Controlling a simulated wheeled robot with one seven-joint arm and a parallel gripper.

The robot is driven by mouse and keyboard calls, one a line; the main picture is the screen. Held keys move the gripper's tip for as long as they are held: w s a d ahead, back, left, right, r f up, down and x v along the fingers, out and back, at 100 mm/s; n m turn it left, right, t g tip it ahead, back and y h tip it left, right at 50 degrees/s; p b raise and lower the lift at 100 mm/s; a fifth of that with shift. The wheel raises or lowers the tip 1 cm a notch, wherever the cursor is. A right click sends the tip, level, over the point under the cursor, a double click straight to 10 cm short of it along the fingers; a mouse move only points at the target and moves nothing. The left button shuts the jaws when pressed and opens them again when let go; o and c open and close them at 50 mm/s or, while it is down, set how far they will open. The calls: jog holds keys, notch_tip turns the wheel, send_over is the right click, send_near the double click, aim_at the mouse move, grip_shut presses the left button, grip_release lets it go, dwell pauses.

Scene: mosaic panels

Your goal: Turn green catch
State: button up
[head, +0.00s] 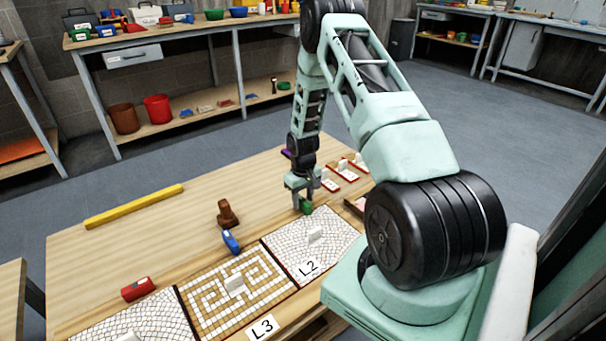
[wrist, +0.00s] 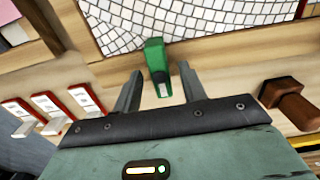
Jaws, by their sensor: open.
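The green catch (wrist: 156,62) sits at the edge of a white mosaic panel, its top part on the panel side, in the wrist view. In the head view the green catch (head: 306,207) shows just below my gripper (head: 301,190). In the wrist view my gripper (wrist: 160,85) is open, with one finger on each side of the catch and visible gaps between. I cannot tell how far the fingertips are above the table. The panel marked L2 (head: 290,243) lies in front of the catch.
A blue catch (head: 231,241), a red catch (head: 138,289) and a brown block (head: 228,213) stand left of my gripper. The panel marked L3 (head: 205,318) is beside L2. A yellow bar (head: 134,206) lies at the back left. The table's middle left is clear.

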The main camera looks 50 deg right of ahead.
aim_at(303, 200)
notch_tip(303, 200, up, 16)
jog(key=p, duration=0.1)
jog(key=shift+f, duration=0.15)
dwell(0.6)
jog(key=s+a+r+n+p, duration=0.1)
jog(key=a+r+n+p, duration=0.1)
jog(key=a+r, duration=0.6)
jog(key=s+a+r+n+p, duration=0.1)
jog(key=a+r+p, duration=0.15)
jog(key=a, duration=0.95)
jog(key=a+r+n+p, duration=0.1)
jog(key=a+r+n, duration=0.1)
jog(key=a+r, duration=0.6)
jog(key=s+a+r+n+p, duration=0.2)
jog(key=s+a+r, duration=0.1)
jog(key=s+a, duration=0.5)
jog(key=s+a+r+n+p, duration=0.3)
jog(key=s+a, duration=0.5)
jog(key=s, duration=0.5)
jog(key=shift+r+y, duration=0.3)
jog(key=shift+r, duration=0.45)
